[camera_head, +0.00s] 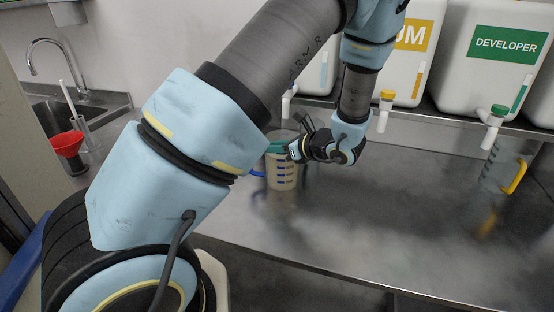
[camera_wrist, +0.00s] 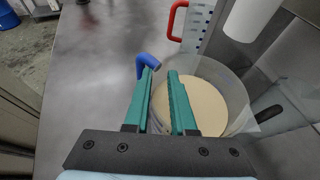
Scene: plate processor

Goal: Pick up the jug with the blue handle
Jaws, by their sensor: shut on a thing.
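The jug with the blue handle (camera_head: 282,175) is clear with dark scale marks and holds a beige liquid. It appears upright on the steel counter. Its blue handle (camera_head: 257,173) points left in the head view; the bent top of the handle (camera_wrist: 147,64) shows in the wrist view. My gripper (camera_head: 277,147) is at the jug's top. In the wrist view its teal fingers (camera_wrist: 163,74) straddle the rim close to the handle, one over the liquid. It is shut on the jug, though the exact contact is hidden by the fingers.
A jug with a red handle (camera_wrist: 180,18) stands close beyond it in the wrist view. A jug with a yellow handle (camera_head: 512,178) stands at the right. Tanks with taps, one labelled DEVELOPER (camera_head: 506,45), overhang the counter's back. The front counter (camera_head: 370,240) is clear.

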